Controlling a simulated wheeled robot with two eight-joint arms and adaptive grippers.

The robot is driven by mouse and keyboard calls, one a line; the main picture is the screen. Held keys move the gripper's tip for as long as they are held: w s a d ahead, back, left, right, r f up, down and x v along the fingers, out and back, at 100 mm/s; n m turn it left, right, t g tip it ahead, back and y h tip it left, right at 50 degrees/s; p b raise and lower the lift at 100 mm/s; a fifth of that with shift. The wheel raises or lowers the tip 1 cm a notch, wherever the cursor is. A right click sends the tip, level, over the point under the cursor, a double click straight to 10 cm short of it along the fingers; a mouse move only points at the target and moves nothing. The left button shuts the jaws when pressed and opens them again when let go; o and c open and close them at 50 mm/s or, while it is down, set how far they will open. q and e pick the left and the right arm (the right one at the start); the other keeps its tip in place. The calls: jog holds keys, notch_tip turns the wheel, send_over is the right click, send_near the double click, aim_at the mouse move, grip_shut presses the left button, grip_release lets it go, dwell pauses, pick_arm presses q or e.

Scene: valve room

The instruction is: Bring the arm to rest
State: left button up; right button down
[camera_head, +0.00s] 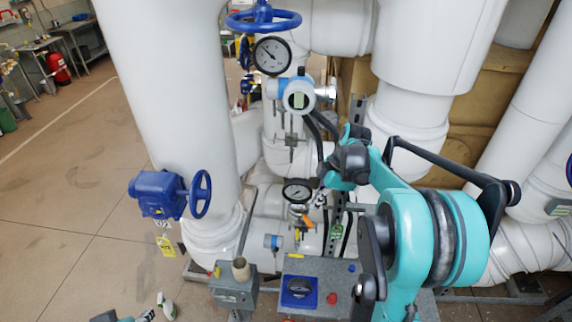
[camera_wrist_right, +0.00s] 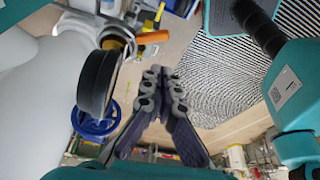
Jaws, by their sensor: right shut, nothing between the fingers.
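My right arm (camera_head: 435,235) reaches up and bends back over the grey panel from the right. Its gripper (camera_head: 320,199) hangs just right of the lower pressure gauge (camera_head: 297,190), in front of the pipes. In the right wrist view the gripper's fingers (camera_wrist_right: 162,88) are together with nothing between them. The gauge (camera_wrist_right: 96,82) shows close at their left, apart from them. Of my left arm, only a teal and grey tip (camera_head: 146,315) shows at the bottom left edge; whether that gripper is open cannot be seen.
An orange-handled valve (camera_head: 308,222) sits below the gauge. A grey control panel (camera_head: 320,272) with a blue-framed knob (camera_head: 299,291) stands in front. Thick white pipes (camera_head: 185,100) stand behind. A blue valve actuator (camera_head: 160,194) is at left. The floor (camera_head: 65,190) on the left is mostly clear.

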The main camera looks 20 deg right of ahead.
jog(key=s+a+f+m+t+h+b, duration=0.1)
jog(key=s+a+f+m+t+b, duration=0.2)
jog(key=s+a+f+m+b, duration=0.3)
jog(key=s+a+f+m+t+h+b, duration=0.2)
jog(key=s+a+f+m+b, duration=0.5)
jog(key=a+f+b, duration=0.4)
notch_tip(320, 180, down, 5)
jog(key=s+b, duration=0.1)
jog(key=b, duration=0.6)
jog(key=shift+s+m+t+h, duration=0.3)
jog(key=shift+s+t, duration=0.1)
